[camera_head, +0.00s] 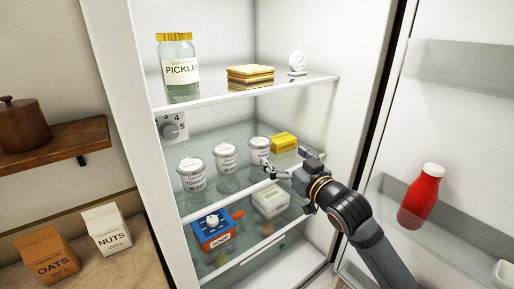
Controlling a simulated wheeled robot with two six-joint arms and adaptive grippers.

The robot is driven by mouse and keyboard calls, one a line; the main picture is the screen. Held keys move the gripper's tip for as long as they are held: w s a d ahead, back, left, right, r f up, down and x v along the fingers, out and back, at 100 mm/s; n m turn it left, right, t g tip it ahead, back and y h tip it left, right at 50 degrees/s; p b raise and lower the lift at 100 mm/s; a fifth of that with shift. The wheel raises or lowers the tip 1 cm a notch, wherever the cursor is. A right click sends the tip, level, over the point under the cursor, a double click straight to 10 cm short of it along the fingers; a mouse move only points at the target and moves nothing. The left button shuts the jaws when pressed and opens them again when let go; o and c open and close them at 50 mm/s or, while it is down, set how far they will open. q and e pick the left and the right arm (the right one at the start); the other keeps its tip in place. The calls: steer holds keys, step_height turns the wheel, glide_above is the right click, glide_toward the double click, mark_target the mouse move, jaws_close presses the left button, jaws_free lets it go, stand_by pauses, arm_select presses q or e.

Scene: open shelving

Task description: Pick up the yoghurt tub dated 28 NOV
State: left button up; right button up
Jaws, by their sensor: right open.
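Three white yoghurt tubs stand upright in a row on the middle glass shelf of the open fridge: a left tub (191,175), a middle tub (225,159) and a right tub (259,149). Their lids carry print, but the dates are too small to read surely, so I cannot tell which is 28 NOV. My right gripper (287,165) reaches in from the lower right. It is open and empty, with its fingers close to the right tub and partly in front of its lower side. I cannot tell whether they touch. My left gripper is out of view.
A yellow pack (284,142) lies behind my right gripper. Below are a soup carton (214,232) and a pale box (270,200). The fridge door holds a red bottle (420,195).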

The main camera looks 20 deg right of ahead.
mark_target(262, 143)
steer(key=x, duration=0.3)
steer(key=p+x, duration=0.1)
steer(key=x, duration=0.1)
steer(key=shift+w+a+f, duration=0.2)
steer(key=shift+w, duration=0.15)
steer(key=shift+s, duration=0.1)
steer(key=shift+r+p, duration=0.2)
steer(key=shift+p, duration=0.2)
steer(key=p+x, duration=0.2)
steer(key=shift+w+a, duration=0.25)
steer(key=shift+w, duration=0.1)
steer(key=shift+w+a+f, duration=0.15)
steer(key=shift+w+f, duration=0.05)
steer(key=shift+w, duration=0.4)
steer(key=shift+w+a+f, duration=0.15)
steer(key=shift+w+f, duration=0.05)
steer(key=shift+w, duration=0.45)
steer(key=shift+s+d+r, duration=0.1)
steer(key=shift+s+d, duration=0.05)
steer(key=shift+s, duration=0.05)
steer(key=shift+c, duration=1.6)
steer(key=c, duration=1)
steer(key=shift+c, duration=0.2)
steer(key=shift+r, duration=0.1)
